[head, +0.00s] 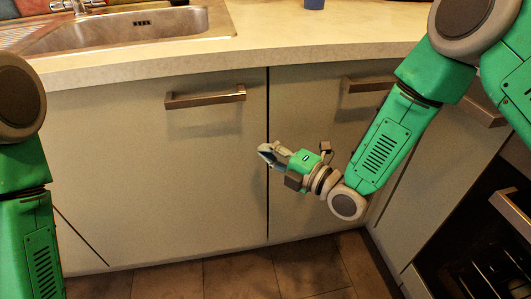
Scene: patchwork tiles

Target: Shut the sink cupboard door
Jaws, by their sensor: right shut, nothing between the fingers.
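The sink cupboard door (160,190) is the wide pale panel below the sink, with a bar handle (205,97) near its upper right. It looks flush with the panel to its right, with a thin dark gap between them. My right gripper (268,153) is shut and empty. It appears in front of the gap, below and right of the handle; I cannot tell whether it touches the door. My left arm shows at the left edge, but its gripper is out of view. Part of the door's left side is hidden behind my left arm.
The steel sink (125,30) is set in the pale worktop (300,35), with a blue cup (314,3) at the back. A neighbouring cupboard door (310,105) has its own handle (368,85). A dark oven (490,240) stands at right. The tiled floor (240,275) below looks clear.

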